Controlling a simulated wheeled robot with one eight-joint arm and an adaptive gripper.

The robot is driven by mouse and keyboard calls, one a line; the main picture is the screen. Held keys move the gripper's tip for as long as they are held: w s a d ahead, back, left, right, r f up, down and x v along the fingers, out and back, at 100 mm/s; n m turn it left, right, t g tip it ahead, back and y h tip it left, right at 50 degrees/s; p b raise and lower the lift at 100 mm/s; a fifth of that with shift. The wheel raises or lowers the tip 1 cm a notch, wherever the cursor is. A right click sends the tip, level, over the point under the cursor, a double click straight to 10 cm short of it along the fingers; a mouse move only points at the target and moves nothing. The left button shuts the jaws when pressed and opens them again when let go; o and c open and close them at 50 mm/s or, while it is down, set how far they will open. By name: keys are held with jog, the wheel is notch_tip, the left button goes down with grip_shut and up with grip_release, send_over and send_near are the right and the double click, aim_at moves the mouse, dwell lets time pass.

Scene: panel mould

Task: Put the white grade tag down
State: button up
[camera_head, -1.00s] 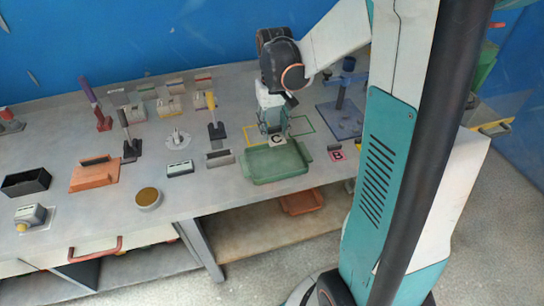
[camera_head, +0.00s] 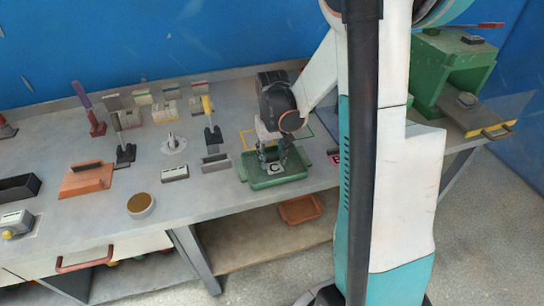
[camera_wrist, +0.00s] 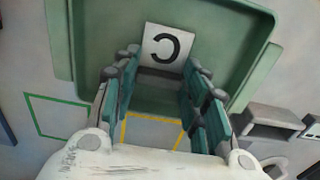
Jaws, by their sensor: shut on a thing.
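The white grade tag with a black C (camera_head: 275,169) shows over the green tray (camera_head: 288,179). In the wrist view the tag (camera_wrist: 166,48) lies at the fingertips, inside the outline of the green tray (camera_wrist: 245,75). My gripper (camera_head: 273,162) is low over the tray, pointing down, shut on the tag. In the wrist view my gripper (camera_wrist: 163,66) has its fingers on either side of the tag's lower part. Whether the tag touches the tray floor cannot be told.
Yellow and green outlines mark the bench behind the tray. A grey slotted block (camera_head: 216,162) stands to the tray's left, with a small labelled block (camera_head: 175,173) beyond it. A pink tag (camera_head: 333,157) lies to the right, partly hidden by my arm.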

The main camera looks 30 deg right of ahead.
aim_at(272, 158)
jog(key=shift+f, duration=0.15)
jog(key=o, duration=0.9)
notch_tip(272, 158, up, 12)
jog(key=p, duration=0.4)
jog(key=shift+r, duration=0.2)
